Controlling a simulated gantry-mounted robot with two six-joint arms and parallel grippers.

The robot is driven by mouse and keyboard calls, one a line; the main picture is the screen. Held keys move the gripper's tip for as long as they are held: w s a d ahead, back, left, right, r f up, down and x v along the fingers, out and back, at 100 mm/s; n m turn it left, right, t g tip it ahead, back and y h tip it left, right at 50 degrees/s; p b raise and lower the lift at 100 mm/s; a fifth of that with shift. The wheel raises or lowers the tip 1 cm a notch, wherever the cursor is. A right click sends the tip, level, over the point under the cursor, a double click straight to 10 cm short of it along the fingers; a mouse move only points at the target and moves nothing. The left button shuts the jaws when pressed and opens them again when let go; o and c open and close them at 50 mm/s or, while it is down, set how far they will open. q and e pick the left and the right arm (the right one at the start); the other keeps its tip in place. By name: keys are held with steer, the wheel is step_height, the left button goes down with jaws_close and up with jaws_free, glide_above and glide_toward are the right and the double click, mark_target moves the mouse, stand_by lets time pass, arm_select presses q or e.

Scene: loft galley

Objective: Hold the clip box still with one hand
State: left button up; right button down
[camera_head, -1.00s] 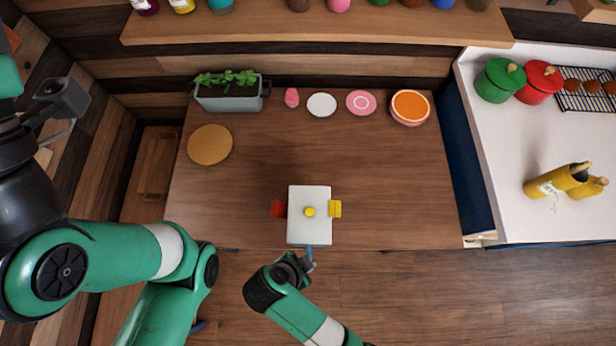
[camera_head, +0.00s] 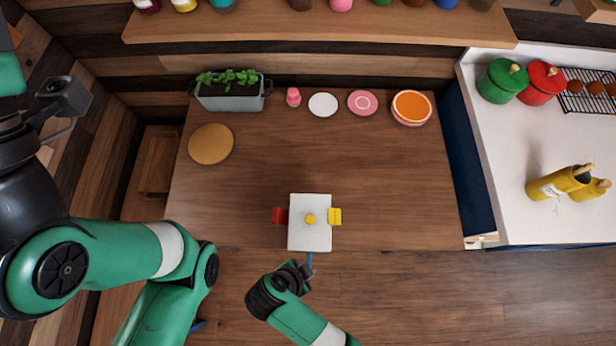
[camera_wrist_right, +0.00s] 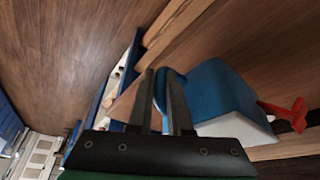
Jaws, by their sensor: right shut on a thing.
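The clip box (camera_head: 298,234) sits at the front edge of the table in the head view. My right gripper (camera_head: 307,266) is at the box's near side. Its dark fingers (camera_wrist_right: 165,95) are shut on a blue tab of the box. My left gripper is not visible; only its green arm shows.
The wooden table (camera_head: 390,190) is clear around the box. A round board (camera_head: 210,144), a planter (camera_head: 230,98), a pink item (camera_head: 293,97), plates (camera_head: 323,105) and an orange-topped bowl (camera_head: 411,107) stand farther back. A white counter (camera_head: 520,140) is at right.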

step_height(320, 180, down, 9)
steer(key=b, duration=0.4)
steer(key=shift+f, duration=0.2)
stand_by(0.5)
steer(key=shift+f, duration=0.25)
stand_by(1.1)
stand_by(0.5)
